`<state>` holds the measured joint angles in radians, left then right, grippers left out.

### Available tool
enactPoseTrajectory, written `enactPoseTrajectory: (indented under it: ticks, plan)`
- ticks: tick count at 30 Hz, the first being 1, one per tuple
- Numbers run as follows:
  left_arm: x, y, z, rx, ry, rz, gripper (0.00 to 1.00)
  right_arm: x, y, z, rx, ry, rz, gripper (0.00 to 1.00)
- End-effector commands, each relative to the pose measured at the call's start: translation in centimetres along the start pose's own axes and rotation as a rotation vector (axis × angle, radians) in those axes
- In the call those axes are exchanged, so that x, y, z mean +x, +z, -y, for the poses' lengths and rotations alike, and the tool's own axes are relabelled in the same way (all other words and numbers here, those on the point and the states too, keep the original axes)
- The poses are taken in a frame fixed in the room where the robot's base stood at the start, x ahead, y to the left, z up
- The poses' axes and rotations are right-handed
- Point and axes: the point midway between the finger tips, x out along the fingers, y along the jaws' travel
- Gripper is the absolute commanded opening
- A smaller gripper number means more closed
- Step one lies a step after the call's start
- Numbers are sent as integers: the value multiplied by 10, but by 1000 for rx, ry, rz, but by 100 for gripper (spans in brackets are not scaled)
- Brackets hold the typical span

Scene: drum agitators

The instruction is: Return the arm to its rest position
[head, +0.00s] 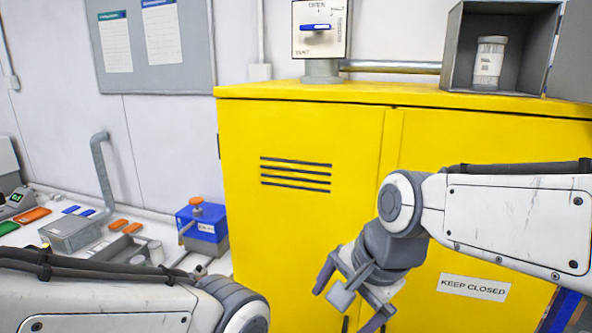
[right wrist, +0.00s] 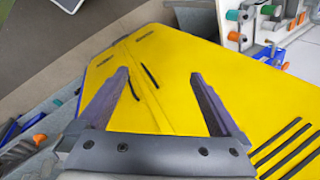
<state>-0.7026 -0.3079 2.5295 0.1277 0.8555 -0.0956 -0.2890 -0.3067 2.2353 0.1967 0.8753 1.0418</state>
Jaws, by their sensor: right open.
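My right gripper (head: 352,300) hangs low in front of the yellow cabinet (head: 300,130) in the head view, jaws pointing down. In the right wrist view the two fingers of my right gripper (right wrist: 162,105) stand apart with nothing between them, and the yellow cabinet (right wrist: 170,60) fills the space beyond. Whether the fingers touch the cabinet cannot be told. My left arm comes in at the lower left of the head view, but its gripper is out of the picture.
On the cabinet top stand a switch box (head: 319,28) with a blue handle and an open grey box (head: 452,50) holding a white jar (head: 489,62). A bench at left holds a blue box (head: 202,232) with an orange knob and a grey tray (head: 123,250).

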Motion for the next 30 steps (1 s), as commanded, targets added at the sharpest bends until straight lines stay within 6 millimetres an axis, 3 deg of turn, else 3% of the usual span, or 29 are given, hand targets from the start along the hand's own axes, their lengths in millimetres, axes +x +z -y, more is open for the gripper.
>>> enactPoseTrajectory:
  ticks: [8, 22, 30]
  plan:
    - [8, 10, -12, 18, 19, 18, 96, 5, -1, -10, -85, 23, -9, 100]
    - [8, 11, -13, 14, 20, 22, 96, 7, 1, -12, -102, 27, -8, 100]
    - [7, 15, -10, 4, 25, 41, 96, 18, 10, -30, -157, 81, 7, 100]
